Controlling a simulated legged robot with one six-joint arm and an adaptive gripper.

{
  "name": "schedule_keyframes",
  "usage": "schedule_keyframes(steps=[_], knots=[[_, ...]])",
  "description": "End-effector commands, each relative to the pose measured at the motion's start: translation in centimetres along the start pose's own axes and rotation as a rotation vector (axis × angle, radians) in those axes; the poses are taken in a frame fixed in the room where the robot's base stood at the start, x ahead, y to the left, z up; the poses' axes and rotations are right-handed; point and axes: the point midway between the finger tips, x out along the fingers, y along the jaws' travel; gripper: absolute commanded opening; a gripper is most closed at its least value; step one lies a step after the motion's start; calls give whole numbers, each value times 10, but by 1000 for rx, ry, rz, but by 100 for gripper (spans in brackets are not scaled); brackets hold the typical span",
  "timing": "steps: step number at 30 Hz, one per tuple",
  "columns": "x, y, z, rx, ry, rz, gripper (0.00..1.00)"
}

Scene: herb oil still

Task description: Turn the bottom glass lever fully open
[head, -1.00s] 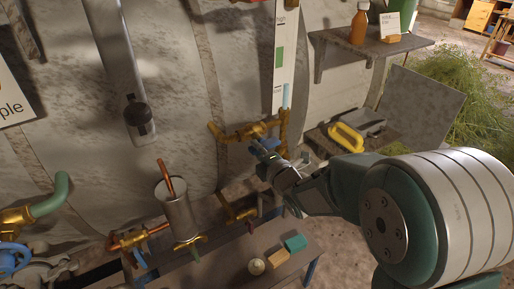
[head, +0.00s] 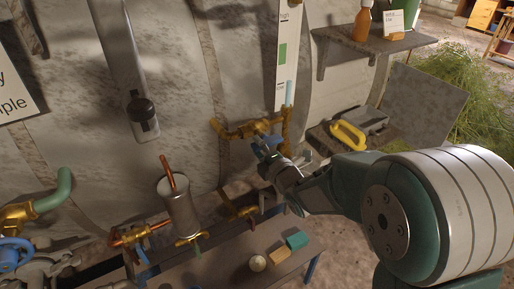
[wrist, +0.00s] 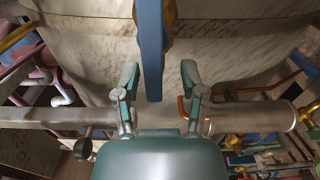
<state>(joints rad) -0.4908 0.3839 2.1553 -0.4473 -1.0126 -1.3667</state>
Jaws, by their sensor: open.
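The bottom glass lever (wrist: 151,45) is a flat blue bar on a brass fitting, pointing down toward my gripper in the wrist view. In the head view, the blue lever (head: 262,143) sits on the brass valve (head: 240,131) at the foot of the sight glass, partly hidden by my gripper. My gripper (wrist: 159,84) is open, with one finger on each side of the lever's lower end. Clear gaps show between the lever and both fingers. In the head view my gripper (head: 274,160) is close beside the valve, its fingertips hard to make out.
The sight glass scale (head: 286,60) rises above the valve. A shelf (head: 375,45) with a brown bottle (head: 362,24) is at right. A yellow-handled item (head: 347,136) lies below it.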

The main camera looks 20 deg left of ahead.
Motion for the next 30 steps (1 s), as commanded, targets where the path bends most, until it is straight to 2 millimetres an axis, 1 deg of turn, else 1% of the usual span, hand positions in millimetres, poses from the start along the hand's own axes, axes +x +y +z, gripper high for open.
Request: schedule_keyframes(steps=[2,5,12,15,18,22,30], knots=[[-7,0,1,0,-2,0,54],[-24,0,1,1,-3,0,54],[-74,0,0,-1,-2,-2,54],[-93,-2,-1,0,-1,-4,54],[-106,-2,-1,-1,-1,-4,54],[-114,-3,-3,-1,2,-6,54],[-116,-3,-3,-1,3,-5,54]])
